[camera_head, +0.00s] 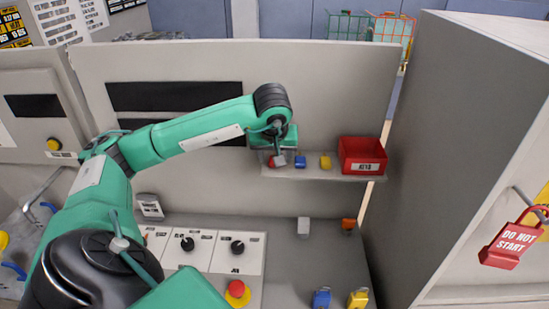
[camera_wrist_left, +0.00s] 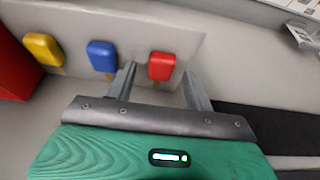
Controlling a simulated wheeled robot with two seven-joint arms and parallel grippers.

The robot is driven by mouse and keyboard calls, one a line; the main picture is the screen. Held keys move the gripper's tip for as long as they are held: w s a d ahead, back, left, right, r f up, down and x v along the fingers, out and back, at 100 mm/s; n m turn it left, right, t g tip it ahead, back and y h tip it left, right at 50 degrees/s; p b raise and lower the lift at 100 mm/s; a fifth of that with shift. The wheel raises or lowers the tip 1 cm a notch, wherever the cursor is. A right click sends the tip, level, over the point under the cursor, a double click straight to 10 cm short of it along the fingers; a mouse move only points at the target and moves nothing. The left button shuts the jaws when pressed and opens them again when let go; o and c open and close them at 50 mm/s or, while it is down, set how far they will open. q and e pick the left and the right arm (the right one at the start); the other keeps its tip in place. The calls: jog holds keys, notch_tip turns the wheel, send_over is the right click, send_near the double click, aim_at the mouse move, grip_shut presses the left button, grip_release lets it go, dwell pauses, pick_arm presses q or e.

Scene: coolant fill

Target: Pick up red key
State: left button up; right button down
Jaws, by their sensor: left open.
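The red key (camera_head: 276,161) has a red block-shaped head and sits at the left end of a small wall shelf (camera_head: 340,177). In the left wrist view the red key (camera_wrist_left: 161,66) appears between the two finger tips of my left gripper (camera_wrist_left: 160,78), with a gap on each side. My left gripper (camera_head: 277,150) is open and empty, at the shelf in the head view. Its hand hides part of the shelf's left end. I cannot tell how deep the fingers reach around the key. My right gripper is not in view.
A blue key (camera_head: 300,161) and a yellow key (camera_head: 325,162) stand right of the red one, then a red bin (camera_head: 362,156). Below are a control panel with knobs and a red emergency button (camera_head: 237,290). A grey cabinet (camera_head: 460,130) with a red padlock (camera_head: 508,240) stands right.

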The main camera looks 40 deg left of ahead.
pick_arm(q)
jog(key=c, duration=1)
jog(key=shift+c, duration=0.2)
jog(key=shift+r, duration=0.1)
